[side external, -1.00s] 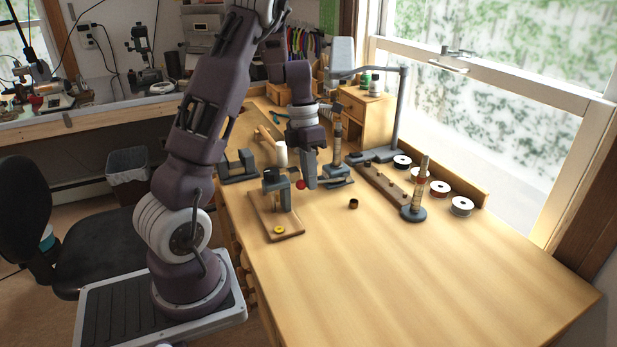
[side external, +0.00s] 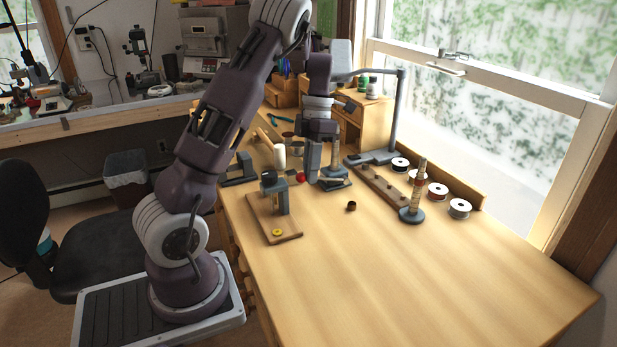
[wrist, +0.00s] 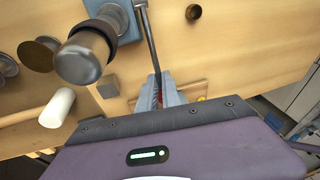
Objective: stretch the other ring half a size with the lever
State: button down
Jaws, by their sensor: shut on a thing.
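The ring stretcher (side external: 334,183) stands at the table's middle back, its stepped mandrel (side external: 338,155) upright. In the wrist view the mandrel (wrist: 84,58) leans toward the camera, with a dark band around it; I cannot tell whether this is a ring. The lever (wrist: 150,40) runs from the stretcher to my gripper (wrist: 160,92). Its red knob (side external: 300,177) shows beside my gripper (side external: 311,176) in the side view. My fingers are shut on the knob end, mostly hiding it. A small dark ring-shaped piece (side external: 351,206) lies on the open table, apart from the stretcher.
A wooden board (side external: 262,224) with a grey upright tool and a yellow ring-shaped piece (side external: 277,233) is at front left. A second mandrel (side external: 415,200) on a round base stands right, near wire spools (side external: 438,190). The front right is clear.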

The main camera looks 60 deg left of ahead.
jog(key=shift+g, duration=0.3)
jog(key=shift+w+r, duration=2.05)
jog(key=shift+r, duration=0.3)
jog(key=shift+w+d+r, duration=0.1)
jog(key=shift+w, duration=0.35)
jog(key=shift+d, duration=0.15)
jog(key=c, duration=1.5)
grip_release()
jog(key=shift+c, duration=0.2)
jog(key=shift+o, duration=0.4)
jog(key=shift+r, duration=0.1)
